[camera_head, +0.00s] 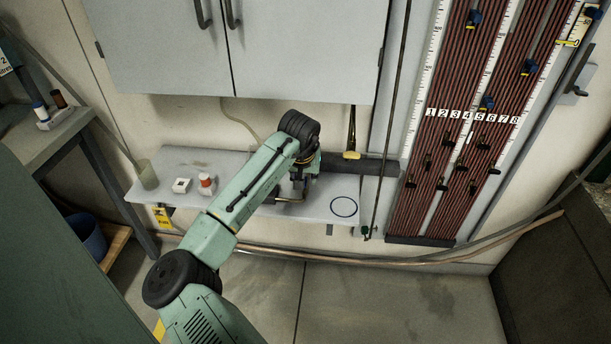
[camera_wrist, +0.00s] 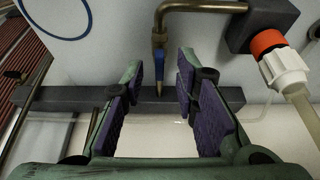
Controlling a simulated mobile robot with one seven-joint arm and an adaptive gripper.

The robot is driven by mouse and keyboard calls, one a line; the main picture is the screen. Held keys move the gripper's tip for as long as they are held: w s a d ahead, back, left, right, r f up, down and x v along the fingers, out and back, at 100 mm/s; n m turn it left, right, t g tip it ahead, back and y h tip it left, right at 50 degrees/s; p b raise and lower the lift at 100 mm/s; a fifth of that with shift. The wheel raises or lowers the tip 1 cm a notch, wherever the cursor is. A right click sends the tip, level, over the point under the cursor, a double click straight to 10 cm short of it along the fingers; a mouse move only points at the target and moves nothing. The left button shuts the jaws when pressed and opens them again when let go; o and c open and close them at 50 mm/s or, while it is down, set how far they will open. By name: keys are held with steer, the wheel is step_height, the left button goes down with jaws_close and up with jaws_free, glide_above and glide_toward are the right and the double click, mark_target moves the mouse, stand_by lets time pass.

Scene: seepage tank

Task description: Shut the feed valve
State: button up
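In the wrist view, a small brass fitting with a blue part (camera_wrist: 159,64) hangs from a bent brass pipe (camera_wrist: 200,6). I cannot tell for sure that this is the feed valve. My gripper (camera_wrist: 160,72) is open, with its purple-padded fingers on either side of the blue part. A gap shows on both sides, with no contact visible. In the head view, my gripper (camera_head: 301,180) is over the grey shelf, largely hidden by my arm. Bent brass pipe (camera_head: 290,200) shows just below it.
An orange collar with a white nut and hose (camera_wrist: 285,65) is close right of my gripper in the wrist view. The shelf (camera_head: 325,190) also holds a red-capped bottle (camera_head: 206,184) and a dark ring mark (camera_head: 344,206). The numbered tube board (camera_head: 465,120) stands right; the cabinet (camera_head: 290,60) overhangs.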

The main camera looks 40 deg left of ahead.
steer(key=shift+w+f, duration=0.15)
steer(key=shift+f, duration=0.3)
steer(key=shift+c, duration=0.3)
jaws_close()
